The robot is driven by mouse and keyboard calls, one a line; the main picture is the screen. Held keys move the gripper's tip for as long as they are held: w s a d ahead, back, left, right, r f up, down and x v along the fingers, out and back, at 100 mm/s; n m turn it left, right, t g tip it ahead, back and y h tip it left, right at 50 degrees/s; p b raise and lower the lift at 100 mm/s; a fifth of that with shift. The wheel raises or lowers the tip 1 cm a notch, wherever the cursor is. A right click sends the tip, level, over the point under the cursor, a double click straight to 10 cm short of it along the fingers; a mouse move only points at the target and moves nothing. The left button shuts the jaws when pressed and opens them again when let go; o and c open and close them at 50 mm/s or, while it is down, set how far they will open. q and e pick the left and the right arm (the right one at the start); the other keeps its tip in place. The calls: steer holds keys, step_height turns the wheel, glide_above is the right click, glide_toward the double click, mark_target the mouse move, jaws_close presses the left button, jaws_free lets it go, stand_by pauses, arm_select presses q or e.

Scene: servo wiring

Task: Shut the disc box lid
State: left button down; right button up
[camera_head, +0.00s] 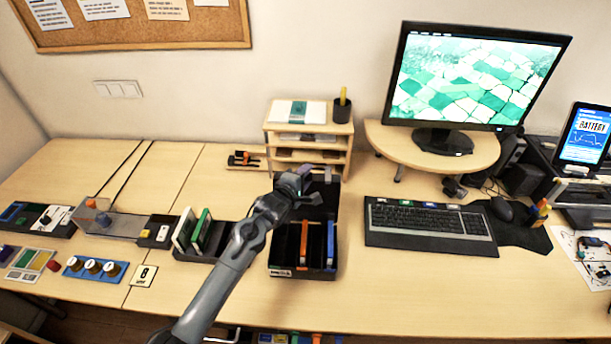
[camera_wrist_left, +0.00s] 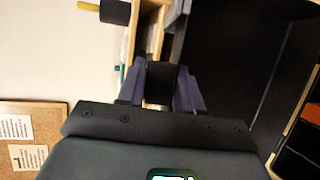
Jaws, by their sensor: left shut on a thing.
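The disc box (camera_head: 303,270) is black and stands open on the desk, with an orange disc case (camera_head: 304,240) and a blue one (camera_head: 331,243) upright in it. Its black lid (camera_head: 326,196) is raised at the back of the box; the lid's dark inner face fills the right of the left wrist view (camera_wrist_left: 235,75). My left gripper (camera_head: 317,174) is at the upper edge of the lid. In the left wrist view its purple fingers (camera_wrist_left: 160,85) are shut on a dark part at the lid's edge. My right gripper is in neither view.
A small wooden shelf (camera_head: 309,128) with a pen cup (camera_head: 341,109) stands right behind the lid. A rack with green and white cases (camera_head: 200,240) is left of the box. The keyboard (camera_head: 428,222) is to the right. The desk in front of the box is clear.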

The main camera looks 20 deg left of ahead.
arm_select(q)
steer(key=shift+s+d+r+t, duration=0.15)
steer(key=shift+s+r+t, duration=0.1)
steer(key=shift+s+t, duration=0.4)
steer(key=s+d+m+t+h+b, duration=0.1)
steer(key=s+m+t+b, duration=0.1)
steer(key=s+t, duration=0.3)
steer(key=s, duration=0.4)
steer(key=shift+d+m+h+b, duration=0.3)
steer(key=shift+m+h+b, duration=0.1)
steer(key=shift+f, duration=0.1)
steer(key=c, duration=0.9)
jaws_free()
steer(key=shift+o, duration=0.2)
steer(key=shift+f, duration=0.1)
